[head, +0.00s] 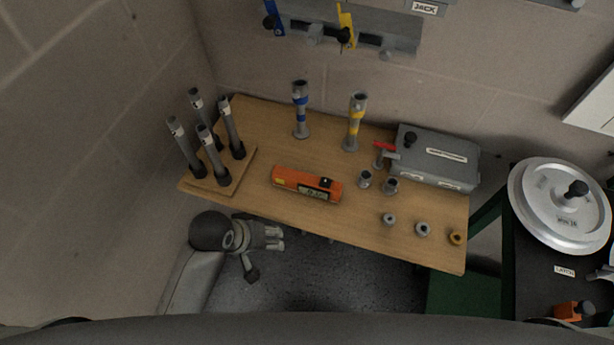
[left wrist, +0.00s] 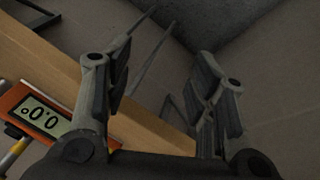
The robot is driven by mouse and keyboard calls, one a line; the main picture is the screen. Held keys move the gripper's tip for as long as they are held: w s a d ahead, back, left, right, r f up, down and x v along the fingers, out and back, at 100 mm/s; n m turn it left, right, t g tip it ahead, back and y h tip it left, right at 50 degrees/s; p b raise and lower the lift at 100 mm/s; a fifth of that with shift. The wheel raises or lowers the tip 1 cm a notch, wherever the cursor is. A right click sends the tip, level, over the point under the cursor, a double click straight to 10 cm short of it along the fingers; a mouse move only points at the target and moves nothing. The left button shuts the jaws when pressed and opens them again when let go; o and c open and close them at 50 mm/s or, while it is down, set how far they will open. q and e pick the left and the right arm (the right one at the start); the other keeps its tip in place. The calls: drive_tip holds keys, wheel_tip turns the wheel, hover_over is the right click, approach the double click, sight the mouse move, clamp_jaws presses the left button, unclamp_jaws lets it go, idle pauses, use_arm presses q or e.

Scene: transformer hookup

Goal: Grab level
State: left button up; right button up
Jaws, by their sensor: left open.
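The level is an orange bar (head: 306,184) with a small grey display, lying flat on the wooden table near its front edge in the head view. Its display end (left wrist: 38,118) shows at the left of the left wrist view, reading about 0.0. My left gripper (head: 278,238) is below and left of the level in the head view, off the table's front edge and apart from the level. In the left wrist view its two fingers (left wrist: 165,100) are spread with nothing between them. My right gripper is in neither view.
On the wooden table (head: 258,118) stand a rack (head: 224,184) of grey rods at left, blue-banded (head: 300,112) and yellow-banded (head: 355,122) posts behind, and a grey box (head: 436,158) at right. Several small fittings sit front right. A round metal lid (head: 545,205) lies farther right.

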sight(309, 179)
use_arm(q)
drive_tip(key=w+d+r+n, duration=0.1)
drive_tip(key=w+d+r, duration=0.1)
drive_tip(key=d+r, duration=0.1)
drive_tip(key=w+d+r+n+g+h, duration=0.1)
drive_tip(key=w+d+r+n, duration=0.1)
drive_tip(key=d+r, duration=0.2)
drive_tip(key=w+d+r+n+g, duration=0.1)
drive_tip(key=w+d+r+n, duration=0.1)
drive_tip(key=d, duration=0.4)
drive_tip(key=shift+w+r, duration=0.4)
drive_tip(key=shift+r, duration=0.35)
drive_tip(key=w+a+r+n+g+y, duration=0.1)
drive_tip(key=w+a+r+n+y, duration=0.25)
drive_tip(key=w+r+n, duration=0.35)
drive_tip(key=shift+n, duration=0.6)
drive_tip(key=f, duration=0.3)
drive_tip(key=s+d+f, duration=0.1)
drive_tip(key=f, duration=0.1)
drive_tip(key=shift+f+p, duration=0.3)
drive_tip(key=shift+w+f+p, duration=0.15)
drive_tip(key=shift+f+p, duration=0.3)
drive_tip(key=shift+f, duration=2.25)
clamp_jaws()
drive_tip(key=shift+r, duration=0.15)
